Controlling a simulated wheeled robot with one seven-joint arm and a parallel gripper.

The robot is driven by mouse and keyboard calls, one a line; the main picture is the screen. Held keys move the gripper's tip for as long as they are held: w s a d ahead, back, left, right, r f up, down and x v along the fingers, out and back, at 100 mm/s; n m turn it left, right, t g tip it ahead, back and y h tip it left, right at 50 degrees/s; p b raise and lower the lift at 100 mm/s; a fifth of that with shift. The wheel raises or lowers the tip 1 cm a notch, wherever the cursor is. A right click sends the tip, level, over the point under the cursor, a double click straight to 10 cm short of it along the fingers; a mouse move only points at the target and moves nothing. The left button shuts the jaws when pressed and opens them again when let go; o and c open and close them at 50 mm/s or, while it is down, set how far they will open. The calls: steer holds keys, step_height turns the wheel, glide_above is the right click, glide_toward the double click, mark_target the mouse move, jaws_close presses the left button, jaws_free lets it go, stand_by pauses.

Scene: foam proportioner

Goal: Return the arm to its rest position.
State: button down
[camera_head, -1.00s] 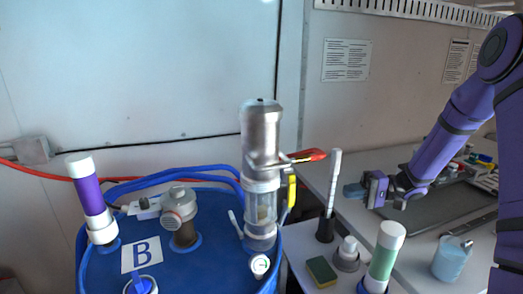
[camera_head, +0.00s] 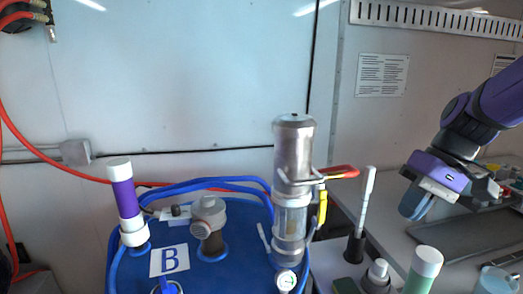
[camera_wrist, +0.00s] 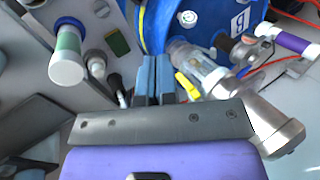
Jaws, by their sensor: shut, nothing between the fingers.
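My gripper (camera_head: 416,205) is at the right in the head view, at the end of my purple arm, in the air above the grey worktop. Its blue fingers are together with nothing between them; they also show shut in the wrist view (camera_wrist: 154,80). It is right of the white rod and touches nothing that I can see. In the wrist view the metal pump (camera_wrist: 275,125) lies to the right of the fingers.
A blue drum (camera_head: 225,235) marked B carries the metal pump with red and yellow handles (camera_head: 294,150) and a purple-and-white cylinder (camera_head: 125,195).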

steer(key=s+d+r+t+h, duration=0.1)
steer(key=s+r+t+h, duration=0.1)
steer(key=s, duration=0.3)
steer(key=s+d+r+m+t+h, duration=0.1)
steer(key=s+d+r+t+h, duration=0.1)
steer(key=s, duration=0.4)
steer(key=shift+d+r+t+h, duration=0.15)
steer(key=shift+r+t+h, duration=0.55)
steer(key=shift+r+t, duration=0.55)
